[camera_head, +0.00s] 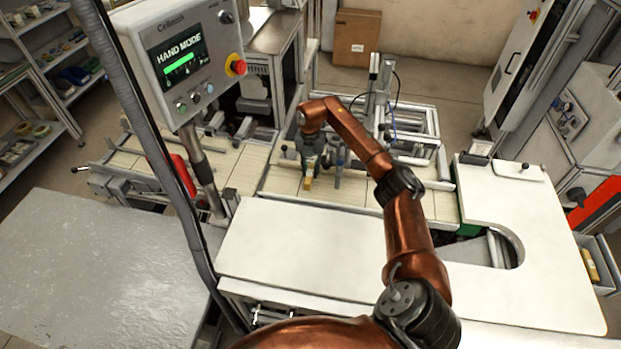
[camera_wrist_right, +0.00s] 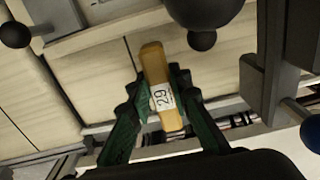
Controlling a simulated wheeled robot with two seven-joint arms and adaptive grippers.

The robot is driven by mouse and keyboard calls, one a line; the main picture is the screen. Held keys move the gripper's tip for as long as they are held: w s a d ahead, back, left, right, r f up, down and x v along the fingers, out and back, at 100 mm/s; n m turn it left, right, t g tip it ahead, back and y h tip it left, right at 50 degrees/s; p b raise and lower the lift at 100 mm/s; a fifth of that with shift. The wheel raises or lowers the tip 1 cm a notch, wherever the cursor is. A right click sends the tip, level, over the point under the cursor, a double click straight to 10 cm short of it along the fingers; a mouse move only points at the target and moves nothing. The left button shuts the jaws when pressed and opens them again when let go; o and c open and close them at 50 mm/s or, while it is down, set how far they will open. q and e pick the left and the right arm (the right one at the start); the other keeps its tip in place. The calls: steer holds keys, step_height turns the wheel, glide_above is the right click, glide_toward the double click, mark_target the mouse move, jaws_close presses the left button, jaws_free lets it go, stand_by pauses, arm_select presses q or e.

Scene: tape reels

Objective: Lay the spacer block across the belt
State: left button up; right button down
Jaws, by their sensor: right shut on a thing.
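The spacer block (camera_wrist_right: 152,62) is a yellow-orange bar with a white label reading 29. My right gripper (camera_wrist_right: 160,98) is shut on it, with a green finger on each side. In the head view the block (camera_head: 308,183) shows as a small yellow piece below my right gripper (camera_head: 309,168), over the pale slatted belt (camera_head: 345,191). I cannot tell whether the block touches the belt. In the wrist view the belt (camera_wrist_right: 95,68) lies behind the block. My left gripper is not in view.
A control panel (camera_head: 190,57) reading HAND MODE stands at left on a post. Metal rails and fixtures (camera_head: 405,145) lie behind the belt. Dark round knobs (camera_wrist_right: 15,34) stand near the gripper. A white worktop (camera_head: 300,245) in front is clear. Another yellow piece (camera_head: 590,265) sits at far right.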

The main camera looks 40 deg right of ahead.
mark_target(311, 179)
steer(key=shift+f, duration=1.8)
steer(key=shift+f, duration=0.2)
steer(key=c, duration=1.8)
jaws_free()
steer(key=shift+f, duration=0.1)
steer(key=shift+o, duration=0.2)
steer(key=shift+s, duration=0.1)
steer(key=shift+a, duration=0.1)
step_height(311, 179, up, 13)
steer(key=shift+f, duration=0.2)
